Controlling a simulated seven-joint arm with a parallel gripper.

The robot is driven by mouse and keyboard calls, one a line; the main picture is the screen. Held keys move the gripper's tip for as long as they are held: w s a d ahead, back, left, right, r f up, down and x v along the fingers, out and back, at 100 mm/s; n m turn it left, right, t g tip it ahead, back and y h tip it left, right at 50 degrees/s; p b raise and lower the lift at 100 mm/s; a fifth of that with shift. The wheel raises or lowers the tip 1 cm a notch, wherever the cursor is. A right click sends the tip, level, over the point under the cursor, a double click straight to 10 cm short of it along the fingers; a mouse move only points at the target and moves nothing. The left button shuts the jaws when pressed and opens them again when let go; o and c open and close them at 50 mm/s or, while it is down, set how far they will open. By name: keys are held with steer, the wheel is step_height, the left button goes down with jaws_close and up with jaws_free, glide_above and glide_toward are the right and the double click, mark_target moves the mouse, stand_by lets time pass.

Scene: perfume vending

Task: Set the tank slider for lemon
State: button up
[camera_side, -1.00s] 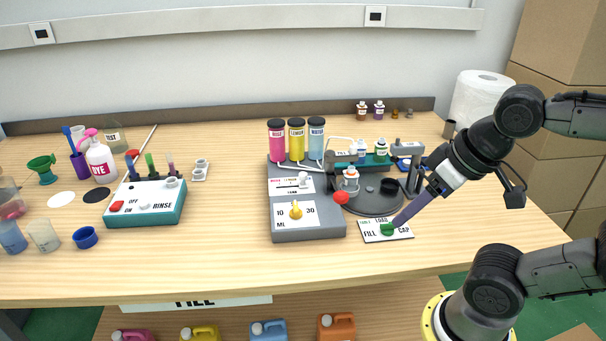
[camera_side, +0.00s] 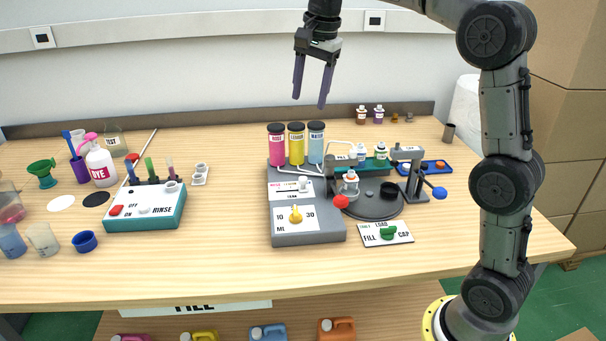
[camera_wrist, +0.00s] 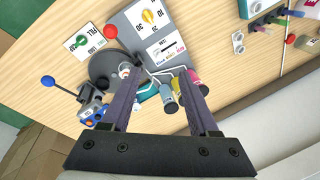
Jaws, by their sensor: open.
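The tank slider is a strip with a pale knob (camera_side: 303,184) on the white-labelled panel (camera_side: 281,190) of the grey dispenser. The knob stands towards the right end of its strip. In the wrist view the slider panel (camera_wrist: 165,50) lies beyond my fingers; its knob is hard to make out. Behind it stand three black-capped tanks: pink rose (camera_side: 277,146), yellow lemon (camera_side: 297,146) and light blue water (camera_side: 316,145). My gripper (camera_side: 310,101) is open and empty, pointing down, high above the tanks. It also shows in the wrist view (camera_wrist: 159,70).
An orange dial (camera_side: 295,214) sits in front of the slider. To the right are a dark turntable (camera_side: 375,207) with a bottle, red and blue (camera_side: 440,193) ball levers, and a FILL/CAP plate (camera_side: 372,240) with a green knob. A rinse box (camera_side: 150,212) stands left.

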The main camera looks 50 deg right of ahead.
steer(key=w+d+f+m+g, duration=0.1)
steer(key=w+d+f, duration=0.5)
steer(key=w+f, duration=0.15)
steer(key=g, duration=0.1)
glide_above(303, 177)
step_height(303, 177, down, 7)
steer(key=shift+m, duration=0.4)
step_height(303, 177, down, 13)
steer(key=shift+s, duration=0.1)
steer(key=shift+c, duration=0.3)
jaws_close()
stand_by(0.3)
